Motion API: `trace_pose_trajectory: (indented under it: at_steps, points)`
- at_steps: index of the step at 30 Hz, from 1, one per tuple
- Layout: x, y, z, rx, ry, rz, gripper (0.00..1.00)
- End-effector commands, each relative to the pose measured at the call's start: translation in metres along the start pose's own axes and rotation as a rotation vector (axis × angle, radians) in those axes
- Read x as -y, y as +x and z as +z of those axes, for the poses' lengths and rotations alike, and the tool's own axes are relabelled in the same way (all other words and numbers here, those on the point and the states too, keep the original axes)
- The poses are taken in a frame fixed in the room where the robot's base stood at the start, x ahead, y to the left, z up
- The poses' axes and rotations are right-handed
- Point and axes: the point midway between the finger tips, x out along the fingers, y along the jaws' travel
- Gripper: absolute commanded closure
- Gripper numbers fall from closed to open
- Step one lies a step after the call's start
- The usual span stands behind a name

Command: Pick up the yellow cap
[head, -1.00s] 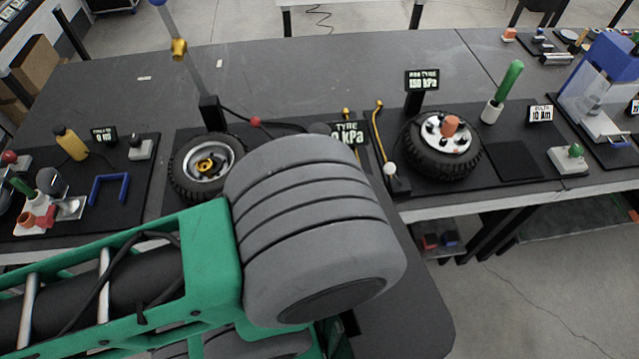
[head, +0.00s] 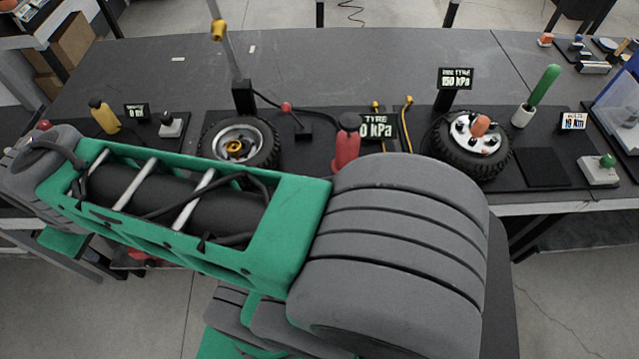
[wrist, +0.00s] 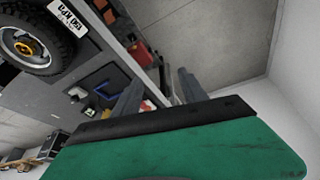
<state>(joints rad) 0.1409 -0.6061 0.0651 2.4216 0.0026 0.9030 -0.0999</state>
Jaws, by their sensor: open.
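Several small yellow parts show, and I cannot tell for sure which is the yellow cap. One is a yellow hub piece (head: 235,147) in the middle of the left wheel, which lies flat on the bench; it also shows at the upper left of the wrist view (wrist: 26,47). Other yellow tips are on the hoses (head: 409,99) near the tyre sign, and a yellow collar (head: 217,30) is on the pump's upright rod. My gripper (wrist: 158,75) is open in the wrist view, with nothing seen between its fingers. My gripper is not visible in the head view.
The right wheel (head: 468,145) holds an orange piece. A yellow bottle (head: 104,116) with a dark top stands at the left, and a red bottle (head: 346,148) stands near the middle. A blue bracket (wrist: 104,89) shows near the fingers.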

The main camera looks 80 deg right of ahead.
Motion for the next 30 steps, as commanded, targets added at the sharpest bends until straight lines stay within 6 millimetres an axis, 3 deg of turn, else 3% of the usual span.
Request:
trace_pose_trajectory:
  at_steps: [2, 5, 6, 8, 9, 13, 15, 19, 21, 30]
  points:
    - [-0.056, 0.023, 0.003, 0.057, 0.058, 0.049, 0.50]
    - [-0.141, 0.048, 0.024, 0.141, 0.123, 0.093, 0.50]
    - [-0.175, 0.057, 0.040, 0.174, 0.152, 0.102, 0.50]
    - [-0.225, 0.069, 0.070, 0.221, 0.195, 0.108, 0.50]
    - [-0.256, 0.076, 0.097, 0.251, 0.225, 0.107, 0.50]
    - [-0.333, 0.093, 0.194, 0.321, 0.313, 0.080, 0.50]
    - [-0.356, 0.098, 0.243, 0.342, 0.348, 0.061, 0.50]
    - [-0.375, 0.102, 0.299, 0.357, 0.383, 0.038, 0.50]
    - [-0.377, 0.105, 0.311, 0.359, 0.388, 0.031, 0.50]
    - [-0.371, 0.141, 0.328, 0.361, 0.388, 0.027, 0.50]
